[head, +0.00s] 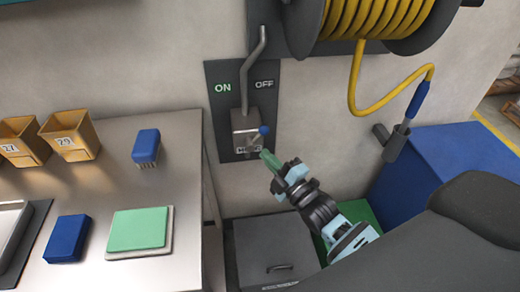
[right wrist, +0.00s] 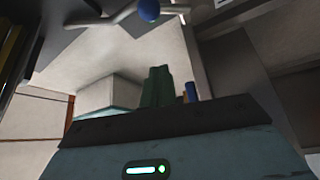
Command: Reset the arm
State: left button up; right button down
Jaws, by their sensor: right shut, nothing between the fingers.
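My right gripper (head: 267,158) reaches in from the lower right, its green fingers together with nothing between them. Its fingertips are just below and close to a blue-knobbed lever (head: 264,130) on a grey metal switch box (head: 240,124). I cannot tell whether they touch the box. In the right wrist view the shut fingers (right wrist: 157,86) point up, and the blue knob (right wrist: 149,10) shows beyond them at the top edge. The box sits on a dark panel (head: 222,103) marked ON and OFF. My left gripper is not in view.
A metal table (head: 185,190) at left bears tan bins (head: 72,135), a blue brush (head: 146,147), a blue block (head: 67,238) and a green pad (head: 138,229). A hose reel (head: 305,25) hangs above. A blue cabinet (head: 405,180) and a grey box (head: 270,250) stand below.

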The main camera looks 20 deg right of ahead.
jog(key=shift+s+d, duration=0.1)
jog(key=shift+s, duration=0.25)
jog(key=shift+f, duration=0.1)
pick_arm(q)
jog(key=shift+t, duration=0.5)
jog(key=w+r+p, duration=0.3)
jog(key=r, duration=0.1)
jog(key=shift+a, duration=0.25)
pick_arm(e)
jog(key=s+a+f+m+g+h, duration=0.1)
jog(key=s+f+m+g, duration=0.4)
jog(key=s+f, duration=0.5)
jog(key=s+a+f+m+g+h, duration=0.1)
jog(key=s+a+f+m+g, duration=0.2)
jog(key=s+f+m, duration=0.7)
jog(key=s+g, duration=0.2)
jog(key=s, duration=1.1)
jog(key=shift+s+f, duration=0.15)
jog(key=shift+s, duration=0.1)
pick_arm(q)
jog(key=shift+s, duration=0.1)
